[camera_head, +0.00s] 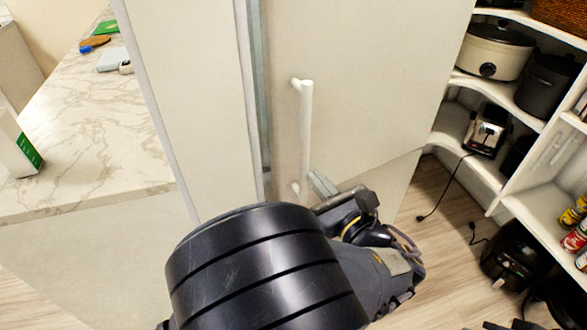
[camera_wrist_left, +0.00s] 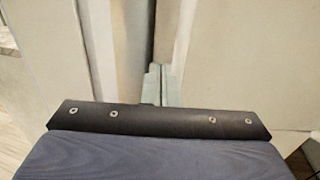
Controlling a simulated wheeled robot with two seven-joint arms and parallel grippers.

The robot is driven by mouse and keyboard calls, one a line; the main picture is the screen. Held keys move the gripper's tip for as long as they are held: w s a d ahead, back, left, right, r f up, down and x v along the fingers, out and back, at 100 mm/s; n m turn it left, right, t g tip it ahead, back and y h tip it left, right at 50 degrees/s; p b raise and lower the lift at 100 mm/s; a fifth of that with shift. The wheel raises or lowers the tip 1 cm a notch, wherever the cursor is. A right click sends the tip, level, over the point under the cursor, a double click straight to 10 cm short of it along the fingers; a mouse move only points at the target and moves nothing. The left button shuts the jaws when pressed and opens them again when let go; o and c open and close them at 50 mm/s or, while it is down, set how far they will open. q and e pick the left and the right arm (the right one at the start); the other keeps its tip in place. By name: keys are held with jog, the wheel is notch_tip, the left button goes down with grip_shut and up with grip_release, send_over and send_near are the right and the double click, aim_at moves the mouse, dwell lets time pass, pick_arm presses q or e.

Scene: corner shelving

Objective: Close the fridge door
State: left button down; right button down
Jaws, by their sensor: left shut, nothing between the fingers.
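The off-white fridge door (camera_head: 372,75) stands upright in the middle of the head view, with a white vertical bar handle (camera_head: 306,130) near its left edge. A narrow grey gap or seal strip (camera_head: 256,90) runs between the door and the pale panel to its left; I cannot tell how far ajar the door is. My left gripper (camera_head: 322,184) is shut and empty, low in front of the door, just right of the handle's lower end. Its closed fingers (camera_wrist_left: 162,84) point at the pale surfaces in the left wrist view; contact is unclear. My left arm hides the door's lower left part.
A marble-topped counter (camera_head: 95,140) stands at the left. Corner shelves (camera_head: 470,150) at the right hold a slow cooker (camera_head: 495,52), a dark pot (camera_head: 545,85) and a toaster (camera_head: 486,130). Wooden floor (camera_head: 440,200) is open between door and shelves, with a cord across it.

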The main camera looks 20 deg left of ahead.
aim_at(279, 138)
pick_arm(q)
jog(key=x, duration=1.2)
jog(key=shift+w+a, duration=0.3)
jog(key=shift+w, duration=0.05)
